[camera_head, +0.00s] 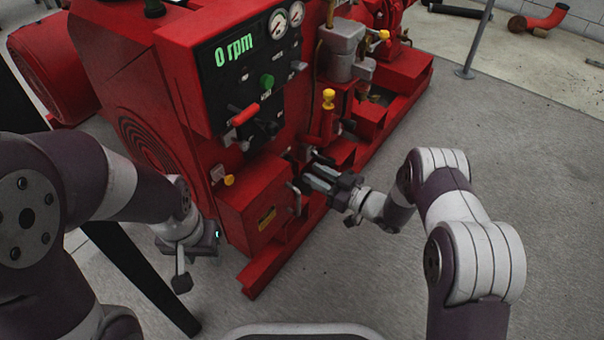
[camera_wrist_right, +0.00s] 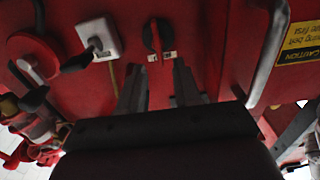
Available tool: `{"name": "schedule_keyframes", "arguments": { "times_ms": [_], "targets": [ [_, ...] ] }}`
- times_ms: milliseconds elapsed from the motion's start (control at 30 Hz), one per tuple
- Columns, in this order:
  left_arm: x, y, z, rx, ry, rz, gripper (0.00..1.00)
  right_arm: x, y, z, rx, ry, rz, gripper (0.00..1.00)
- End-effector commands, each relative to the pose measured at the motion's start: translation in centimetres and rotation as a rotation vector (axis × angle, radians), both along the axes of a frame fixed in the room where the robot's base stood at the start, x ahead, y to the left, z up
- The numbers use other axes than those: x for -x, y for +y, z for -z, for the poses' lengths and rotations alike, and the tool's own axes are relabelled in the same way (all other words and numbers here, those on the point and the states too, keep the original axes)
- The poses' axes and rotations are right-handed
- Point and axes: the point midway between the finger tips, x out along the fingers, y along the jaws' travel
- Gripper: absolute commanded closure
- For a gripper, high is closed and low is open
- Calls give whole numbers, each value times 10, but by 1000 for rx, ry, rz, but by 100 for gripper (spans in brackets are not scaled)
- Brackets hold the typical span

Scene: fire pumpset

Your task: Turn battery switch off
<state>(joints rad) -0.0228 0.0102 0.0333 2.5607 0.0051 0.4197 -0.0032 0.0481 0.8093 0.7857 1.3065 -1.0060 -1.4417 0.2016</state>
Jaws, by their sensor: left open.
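A rotary switch with a red handle (camera_wrist_right: 157,38) on a dark round base is mounted on the red panel in the right wrist view, with a small white label below it. I take it for the battery switch; I cannot make it out in the head view. My right gripper (camera_head: 318,178) is beside the lower part of the red pump engine. Its two fingers (camera_wrist_right: 160,84) are apart, empty, and point at the switch from just below it in the wrist view. Contact cannot be told. My left gripper (camera_head: 192,262) hangs left of the red box, open and empty.
A white-plated lever switch (camera_wrist_right: 98,40) and a red round part (camera_wrist_right: 34,55) sit left of the switch. A grey bar handle (camera_wrist_right: 270,55) and yellow caution label (camera_wrist_right: 299,42) are at right. The control panel (camera_head: 240,75) reads 0 rpm. Grey floor (camera_head: 400,290) is open in front.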

Motion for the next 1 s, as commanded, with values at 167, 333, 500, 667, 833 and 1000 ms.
{"name": "schedule_keyframes", "arguments": {
  "times_ms": [167,333,500,667,833,1000],
  "targets": [
    [0,0,28,0,0,0,57,-21,28,6,0,-1,-1,67],
    [0,0,32,0,0,0,57,-29,38,2,-1,1,2,67],
    [0,0,30,0,-1,0,57,-30,39,0,0,2,3,67],
    [0,0,30,0,-1,0,57,-30,39,0,0,1,3,96],
    [0,0,30,0,0,0,57,-29,39,1,0,1,2,100],
    [0,0,28,0,0,0,57,-29,39,0,-7,12,1,100]
  ]
}}
